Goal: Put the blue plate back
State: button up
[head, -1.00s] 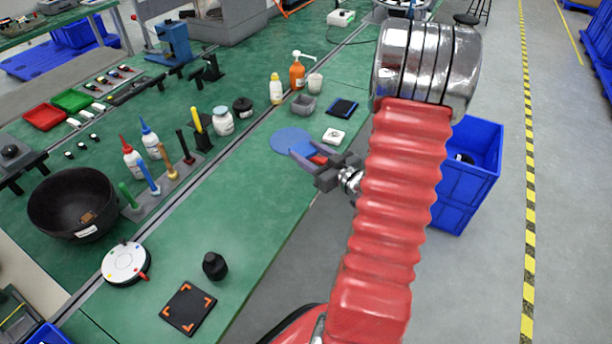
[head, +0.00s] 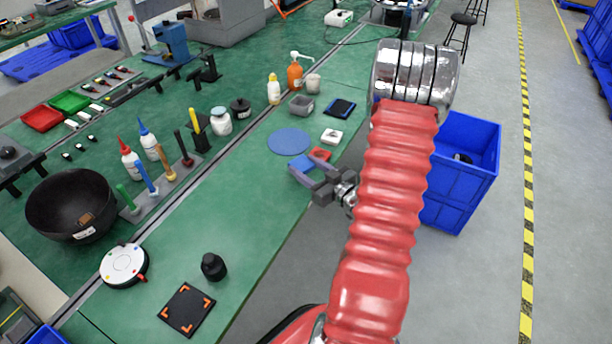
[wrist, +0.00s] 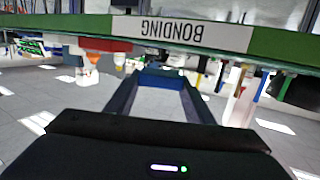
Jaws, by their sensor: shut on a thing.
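My gripper (head: 306,168) is in the middle of the head view, near the front edge of the green bench, with its fingers pointing up and left. It is shut on a small flat blue plate (head: 302,162). In the wrist view the blue plate (wrist: 160,82) shows between the two finger ends, partly hidden by them. A small red piece (head: 320,154) shows just beyond the fingers; I cannot tell what it rests on. A round blue disc (head: 289,141) lies flat on the bench behind the gripper, apart from the plate in the picture.
A blue crate (head: 458,180) stands on the floor to the right.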

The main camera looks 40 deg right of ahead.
jog(key=shift+f, duration=1.75)
jog(key=o, duration=1.1)
jog(key=shift+c, duration=0.2)
jog(key=s+r, duration=0.2)
jog(key=s, duration=1)
jog(key=shift+a, duration=0.3)
jog(key=shift+w, duration=0.1)
